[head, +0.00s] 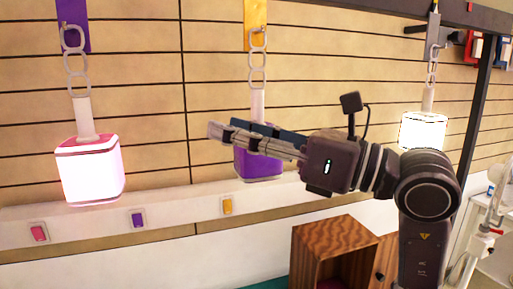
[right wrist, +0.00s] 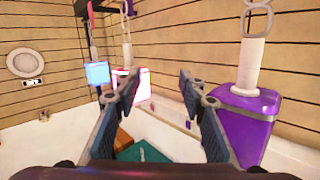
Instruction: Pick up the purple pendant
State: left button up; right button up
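The purple pendant (head: 262,168) is a cube-shaped lamp with a pale neck. It hangs by a chain from a yellow strap at the middle of the head view, partly hidden behind my right gripper. My right gripper (head: 226,131) reaches in from the right and points left across the front of the pendant. In the right wrist view the gripper (right wrist: 158,86) is open with nothing between its fingers. There the purple pendant (right wrist: 243,122) is at the right, outside the right finger, which overlaps it; I cannot tell whether they touch. My left gripper is not in view.
A white-and-pink pendant (head: 90,172) hangs at the left from a purple strap. Another lit pendant (head: 423,130) hangs at the right. A ledge (head: 185,212) with coloured buttons runs along the slatted wall below. A wooden cabinet (head: 335,240) stands below.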

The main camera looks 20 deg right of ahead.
aim_at(261, 112)
jog(key=w+d+r+m+t+h, duration=0.2)
jog(key=w+d+m+t+h, duration=0.15)
jog(key=d+h, duration=0.45)
jog(key=shift+y, duration=0.4)
jog(key=w+p, duration=0.1)
jog(key=w, duration=0.1)
jog(key=w+a+p, duration=0.1)
jog(key=w, duration=0.1)
jog(key=w+f+p, duration=0.1)
jog(key=w+p, duration=0.1)
jog(key=shift+a, duration=0.25)
jog(key=shift+w+a+f, duration=0.15)
jog(key=shift+w+f, duration=0.05)
jog(key=shift+w, duration=0.2)
grip_shut()
jog(key=shift+s+r, duration=0.1)
jog(key=shift+r, duration=0.05)
